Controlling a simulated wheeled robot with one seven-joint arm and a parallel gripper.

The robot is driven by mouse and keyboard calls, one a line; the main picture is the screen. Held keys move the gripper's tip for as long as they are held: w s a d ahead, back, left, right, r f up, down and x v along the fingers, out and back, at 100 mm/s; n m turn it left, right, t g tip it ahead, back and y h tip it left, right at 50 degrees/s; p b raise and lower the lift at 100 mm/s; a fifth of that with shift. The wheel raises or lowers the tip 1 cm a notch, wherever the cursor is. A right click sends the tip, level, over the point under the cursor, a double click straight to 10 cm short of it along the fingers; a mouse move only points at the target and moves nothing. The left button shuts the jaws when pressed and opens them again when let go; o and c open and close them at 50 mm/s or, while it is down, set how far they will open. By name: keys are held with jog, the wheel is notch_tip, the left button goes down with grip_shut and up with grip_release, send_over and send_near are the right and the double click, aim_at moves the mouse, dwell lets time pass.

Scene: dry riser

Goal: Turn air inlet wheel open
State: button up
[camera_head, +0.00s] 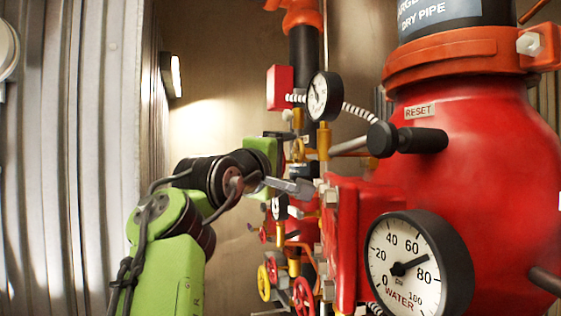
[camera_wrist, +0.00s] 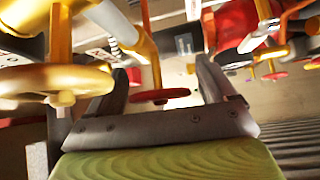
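My gripper (camera_head: 296,187) is beside the valve pipework, left of the red riser body; its fingers are partly hidden there. In the wrist view my gripper (camera_wrist: 165,85) is open, its two dark fingers well apart. A red handwheel (camera_wrist: 160,96) appears edge-on in the gap between them; I see no contact and cannot tell its depth. A large yellow handwheel (camera_wrist: 57,80) is close at the left, by the left finger. In the head view a yellow wheel (camera_head: 264,283) and a red wheel (camera_head: 303,297) sit lower down. No readable label shows which wheel is the air inlet.
The large red riser body (camera_head: 470,150) fills the right side, with a water gauge (camera_head: 418,264) in front. A smaller gauge (camera_head: 322,96) and pipes stand above my gripper. More yellow and red fittings crowd the wrist view's right. A corrugated wall (camera_head: 75,150) is at left.

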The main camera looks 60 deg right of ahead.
jog(key=shift+w+a, duration=0.25)
jog(key=a+f+b, duration=0.1)
jog(key=a+b, duration=0.6)
jog(key=a, duration=0.8)
jog(key=shift+s+a+f, duration=0.15)
jog(key=shift+f, duration=0.15)
jog(key=shift+c, duration=0.2)
